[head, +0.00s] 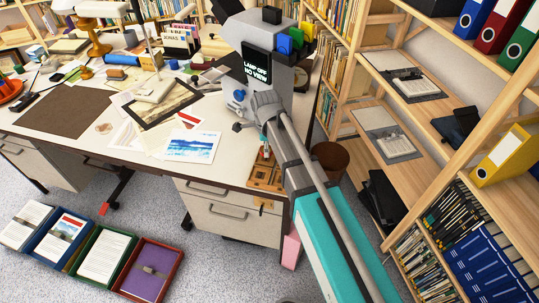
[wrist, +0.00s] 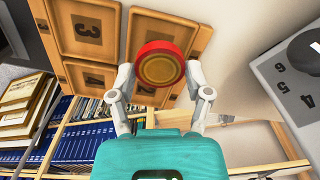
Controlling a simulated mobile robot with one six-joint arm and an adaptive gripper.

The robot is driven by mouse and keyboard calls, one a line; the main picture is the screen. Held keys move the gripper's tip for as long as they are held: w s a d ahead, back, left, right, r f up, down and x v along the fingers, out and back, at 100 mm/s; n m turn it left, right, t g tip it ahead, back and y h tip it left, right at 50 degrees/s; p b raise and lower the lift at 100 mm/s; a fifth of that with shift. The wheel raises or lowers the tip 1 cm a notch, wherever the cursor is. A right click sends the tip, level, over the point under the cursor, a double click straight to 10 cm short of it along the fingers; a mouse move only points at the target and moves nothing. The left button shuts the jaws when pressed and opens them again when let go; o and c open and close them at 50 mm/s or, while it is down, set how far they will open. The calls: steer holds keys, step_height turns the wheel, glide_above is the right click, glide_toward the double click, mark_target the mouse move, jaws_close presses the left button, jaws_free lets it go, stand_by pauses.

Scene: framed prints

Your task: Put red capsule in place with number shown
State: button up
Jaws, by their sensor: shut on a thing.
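My gripper (wrist: 165,82) is shut on the red capsule (wrist: 161,50), a round red piece with a tan disc face, in the wrist view. The capsule is held in front of a wooden tray (wrist: 52,44) with square numbered places; a 3 and a 4 are readable, others are hidden or unclear. In the head view the tray (head: 262,186) lies at the desk's right front corner, partly hidden by my arm. A grey device (head: 268,40) stands behind it; its screen (head: 257,70) reads "LAMP OFF NO VIEW". No target number shows there.
In the wrist view a grey panel (wrist: 285,85) with a dial shows 4, 5 and 6. Prints (head: 191,146) lie left of the tray; wooden shelves (head: 425,110) stand close right.

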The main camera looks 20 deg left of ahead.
steer(key=shift+f+b, duration=1.05)
steer(key=shift+f, duration=0.3)
steer(key=shift+f, duration=0.1)
steer(key=o, duration=1.2)
steer(key=shift+o, duration=0.2)
step_height(320, 180, up, 12)
steer(key=p, duration=1.2)
steer(key=s+d+n, duration=0.3)
steer(key=d+n, duration=0.4)
steer(key=d, duration=1.2)
steer(key=s+d+n, duration=0.3)
steer(key=d+n, duration=0.4)
steer(key=d, duration=1.1)
steer(key=shift+d, duration=0.35)
